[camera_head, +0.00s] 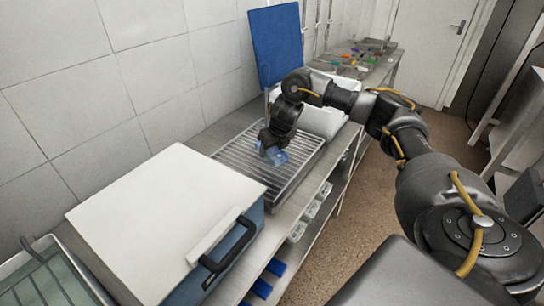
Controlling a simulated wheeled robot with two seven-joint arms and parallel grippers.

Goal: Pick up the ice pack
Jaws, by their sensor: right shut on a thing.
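A light blue translucent ice pack (279,157) is at the wire rack tray (226,158) on the steel counter. My right gripper (266,151) points down over the rack and is shut on the ice pack. The gripper hides part of the pack. I cannot tell whether the pack touches the rack or is just above it. My left gripper is not in view.
A blue cooler with a white lid (160,210) and dark handle stands in front of the rack. Behind the rack are a white bin (325,115) and an upright blue board (276,42). A glass-like basin (45,280) is at lower left. Small items lie on the far counter.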

